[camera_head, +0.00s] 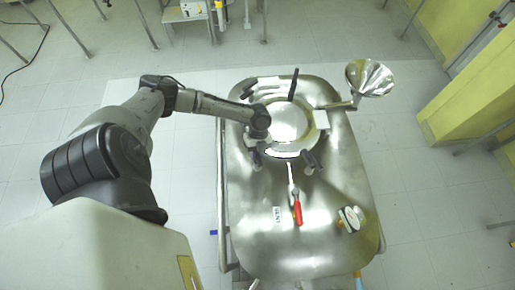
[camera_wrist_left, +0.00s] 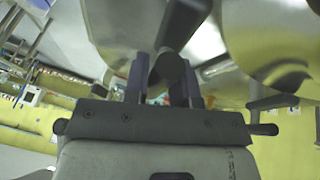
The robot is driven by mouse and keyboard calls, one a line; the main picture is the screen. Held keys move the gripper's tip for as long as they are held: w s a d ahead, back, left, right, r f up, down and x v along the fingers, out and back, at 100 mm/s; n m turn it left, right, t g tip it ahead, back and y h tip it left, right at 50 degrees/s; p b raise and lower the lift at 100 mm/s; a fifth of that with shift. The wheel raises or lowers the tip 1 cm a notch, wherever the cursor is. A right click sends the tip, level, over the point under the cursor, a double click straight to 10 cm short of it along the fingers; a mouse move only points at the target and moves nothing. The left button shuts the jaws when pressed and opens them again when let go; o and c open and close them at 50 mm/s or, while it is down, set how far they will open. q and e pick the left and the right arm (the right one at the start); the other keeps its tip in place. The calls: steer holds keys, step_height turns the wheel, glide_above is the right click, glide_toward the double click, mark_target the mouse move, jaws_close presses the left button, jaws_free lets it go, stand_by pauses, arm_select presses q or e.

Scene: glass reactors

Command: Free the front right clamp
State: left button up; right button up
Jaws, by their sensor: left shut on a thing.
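A round steel lid (camera_head: 288,122) sits on the polished steel vessel (camera_head: 320,235), with black-handled clamps around its rim. The front right clamp (camera_head: 312,160) has its dark handle at the lid's near right edge. Another clamp (camera_head: 256,158) is at the near left, and a clamp with an upright handle (camera_head: 293,84) is at the far side. My left gripper (camera_head: 258,124) is at the lid's left edge, its fingers hidden from above. In the left wrist view its fingers (camera_wrist_left: 165,70) are shut on a dark clamp handle (camera_wrist_left: 184,18). I cannot tell which clamp this is.
A steel funnel (camera_head: 369,77) stands out at the vessel's far right. A red-handled valve (camera_head: 297,208) and a round fitting (camera_head: 351,218) are on the near part of the vessel top. A rail (camera_head: 222,190) runs along its left side. The floor around is mostly clear.

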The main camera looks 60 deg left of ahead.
arm_select(q)
steer(key=n+p, duration=0.1)
steer(key=n+t+p, duration=0.1)
steer(key=n, duration=0.1)
steer(key=n+t+p, duration=0.1)
steer(key=n, duration=0.1)
steer(key=shift+s+r+h, duration=0.1)
steer(key=shift+s+h, duration=0.15)
steer(key=shift+h, duration=0.15)
steer(key=shift+n+t+p, duration=0.5)
steer(key=shift+n+p, duration=0.1)
steer(key=shift+n, duration=0.8)
steer(key=o, duration=0.9)
